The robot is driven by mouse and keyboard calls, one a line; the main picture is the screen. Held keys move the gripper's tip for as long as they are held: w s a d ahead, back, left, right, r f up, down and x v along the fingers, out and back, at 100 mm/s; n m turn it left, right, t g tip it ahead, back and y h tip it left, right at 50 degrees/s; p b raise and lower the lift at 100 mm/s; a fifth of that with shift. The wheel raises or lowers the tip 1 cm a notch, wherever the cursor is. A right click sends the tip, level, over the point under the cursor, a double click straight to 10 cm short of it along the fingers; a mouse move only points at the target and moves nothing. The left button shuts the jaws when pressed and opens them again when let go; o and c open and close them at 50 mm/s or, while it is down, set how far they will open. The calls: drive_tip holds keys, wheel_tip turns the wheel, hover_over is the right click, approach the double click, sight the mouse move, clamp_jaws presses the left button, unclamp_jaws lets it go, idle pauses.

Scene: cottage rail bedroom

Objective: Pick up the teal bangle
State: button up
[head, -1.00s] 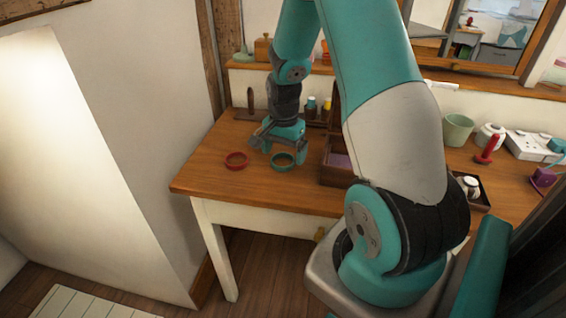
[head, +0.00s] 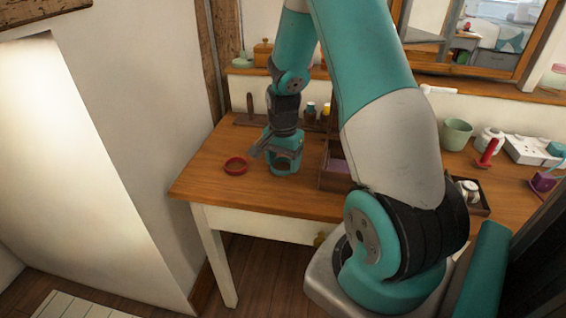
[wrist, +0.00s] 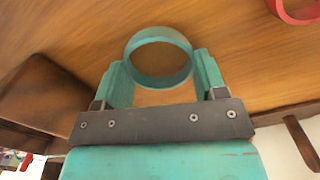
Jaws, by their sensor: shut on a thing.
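The teal bangle (wrist: 160,83) is a plain ring between the two teal fingers of my gripper (wrist: 161,62) in the wrist view. The fingers press its outer sides from left and right, so my gripper is shut on it. In the head view my gripper (head: 286,164) is low over the left part of the wooden table. There the bangle is mostly hidden by the fingers and blends with their colour. I cannot tell whether it still touches the tabletop.
A red bangle (head: 236,170) lies on the table (head: 205,180) just left of my gripper. A dark wooden box (head: 335,180) stands close on the right. Small bottles (head: 310,110) stand behind. The table's front left area is clear.

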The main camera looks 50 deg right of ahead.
wheel_tip(320, 180, up, 18)
drive_tip(key=p, duration=0.2)
drive_tip(key=w+d+r+m+p, duration=0.2)
drive_tip(key=w+d+m+p, duration=0.15)
drive_tip(key=w, duration=0.45)
drive_tip(key=w+d+r+m+p, duration=0.1)
drive_tip(key=w+d+m+p, duration=0.25)
drive_tip(key=w, duration=0.35)
drive_tip(key=w+d+f+m+p, duration=0.4)
drive_tip(key=w+f+m+p, duration=0.1)
drive_tip(key=w, duration=0.4)
drive_tip(key=m+p, duration=0.1)
drive_tip(key=m, duration=0.1)
drive_tip(key=shift+w+d+f+m, duration=0.2)
drive_tip(key=shift+w+f+m, duration=0.1)
drive_tip(key=shift+w, duration=0.1)
drive_tip(key=shift+f, duration=0.15)
drive_tip(key=shift+f+b, duration=3)
drive_tip(key=shift+f, duration=1.35)
drive_tip(key=shift+f+b, duration=0.2)
drive_tip(key=shift+b, duration=0.1)
drive_tip(key=shift+f+b, duration=0.3)
drive_tip(key=shift+f, duration=0.05)
drive_tip(key=shift+f+b, duration=0.6)
drive_tip(key=shift+f, duration=0.15)
